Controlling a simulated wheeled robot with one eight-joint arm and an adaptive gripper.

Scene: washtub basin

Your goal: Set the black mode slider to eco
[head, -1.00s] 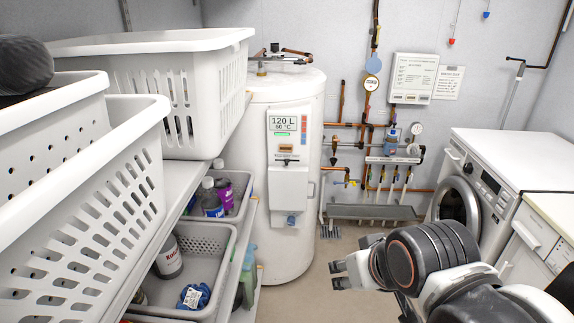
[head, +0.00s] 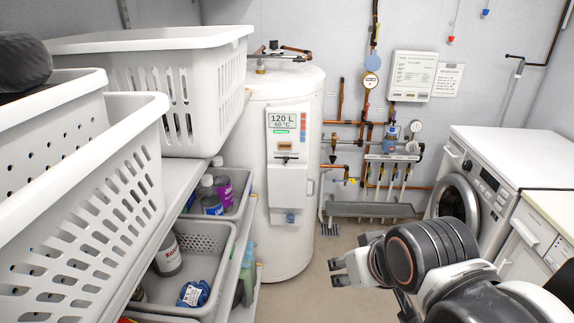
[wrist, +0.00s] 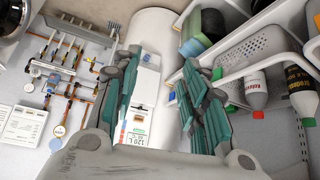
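The white water heater (head: 258,180) stands against the back wall with a control panel (head: 284,135) on its front. The panel has a display reading 120 L and 60 °C, a green bar below it and red and blue marks beside it. A small dark control (head: 284,147) sits below the display; I cannot tell its setting or read its labels. My gripper (head: 337,271) is at lower right in the head view, apart from the heater and pointing left. In the wrist view, my gripper (wrist: 160,66) has its teal fingers spread and empty, with the panel (wrist: 136,115) upside down between them.
White baskets (head: 95,190) and a shelf with grey bins (head: 190,255) line the left side. Copper pipes and valves (head: 388,150) are on the back wall. A washing machine (head: 480,180) stands at right. Floor in front of the heater is clear.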

